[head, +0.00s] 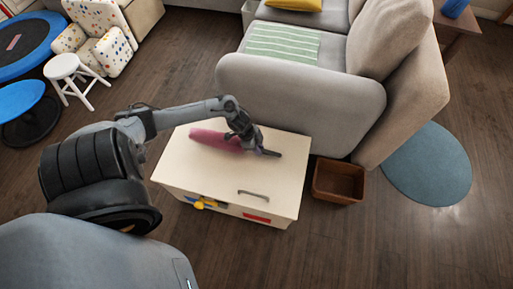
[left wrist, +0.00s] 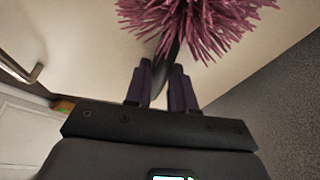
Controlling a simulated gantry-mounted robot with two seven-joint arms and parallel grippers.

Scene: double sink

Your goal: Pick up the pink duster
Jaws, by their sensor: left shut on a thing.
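The pink duster (head: 215,139) lies along the top of the cream cabinet (head: 180,162), its fluffy head to the left and its dark handle (head: 269,153) to the right. My left gripper (head: 245,140) is over the duster where head and handle meet. In the left wrist view, my left gripper's fingers (left wrist: 161,84) are shut on the dark handle, and the pink fluffy head (left wrist: 200,22) spreads just beyond them. I cannot tell whether the duster touches the cabinet top. My right gripper is not in view.
A grey sofa (head: 300,105) stands right behind the cabinet. A brown open box (head: 338,181) sits on the floor to its right, near a round blue rug (head: 427,165). A white stool (head: 65,68) and a patterned chair (head: 110,50) stand at the upper left.

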